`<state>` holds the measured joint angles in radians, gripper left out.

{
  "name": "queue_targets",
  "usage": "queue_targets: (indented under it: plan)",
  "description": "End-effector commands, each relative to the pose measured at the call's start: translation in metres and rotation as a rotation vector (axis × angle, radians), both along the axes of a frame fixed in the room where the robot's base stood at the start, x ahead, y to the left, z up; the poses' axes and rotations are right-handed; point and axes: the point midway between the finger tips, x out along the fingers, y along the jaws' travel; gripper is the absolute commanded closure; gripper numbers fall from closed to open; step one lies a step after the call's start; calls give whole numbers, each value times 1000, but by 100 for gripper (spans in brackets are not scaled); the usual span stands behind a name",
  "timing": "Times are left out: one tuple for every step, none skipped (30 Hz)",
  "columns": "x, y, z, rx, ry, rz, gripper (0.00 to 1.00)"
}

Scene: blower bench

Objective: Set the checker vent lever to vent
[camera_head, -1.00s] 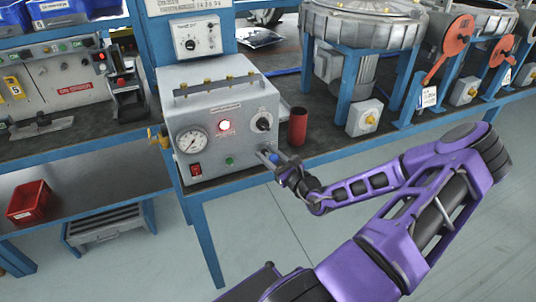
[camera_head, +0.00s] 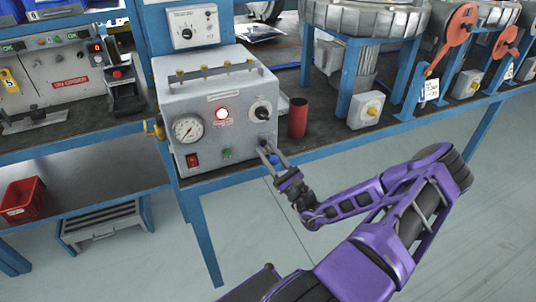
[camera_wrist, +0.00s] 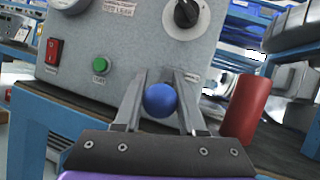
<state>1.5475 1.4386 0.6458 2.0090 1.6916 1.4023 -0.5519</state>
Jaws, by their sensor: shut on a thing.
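The checker is a grey box (camera_head: 215,100) on the bench, with a gauge, a lit red lamp and switches on its front. The vent lever's blue ball knob (camera_head: 275,160) shows at the lower right of its front. In the wrist view the knob (camera_wrist: 160,100) sits between the two fingers of my gripper (camera_wrist: 158,82). My gripper (camera_head: 272,150) is shut on the knob, in front of the panel. The lever's shaft is hidden behind the knob and fingers. A small label (camera_wrist: 190,77) beside the right finger is too blurred to read.
A black rotary knob (camera_head: 261,113) is above the lever. A red cylinder (camera_head: 298,118) stands on the bench just right of the box. A green button (camera_head: 227,153) and a red switch (camera_head: 192,160) are to the left. The floor before the bench is clear.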

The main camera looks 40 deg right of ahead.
Motion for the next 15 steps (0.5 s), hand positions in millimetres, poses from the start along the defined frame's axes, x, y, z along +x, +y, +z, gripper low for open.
queue_targets:
  plan:
    - [0, 1, -6, -5, -36, 0, 100]
    - [0, 1, -7, -11, -57, 1, 100]
    - [0, 1, -9, -18, -87, 2, 100]
    - [0, 1, -9, -24, -108, 2, 100]
    - [0, 1, -11, -28, -126, 0, 100]
    - [0, 1, -11, -35, -152, 1, 100]
    - [0, 1, -13, -39, -170, 1, 100]
    - [0, 1, -13, -43, -187, 1, 100]
    - [0, 1, -14, -50, -207, 1, 100]
    - [0, 1, -15, -52, -221, 1, 100]
    - [0, 1, -15, -56, -234, 0, 100]
    - [0, 1, -16, -60, -249, 0, 100]
    - [-1, 1, -16, -62, -260, 1, 100]
    - [-1, 1, -17, -64, -270, 0, 100]
    - [0, 1, -17, -67, -281, 1, 100]
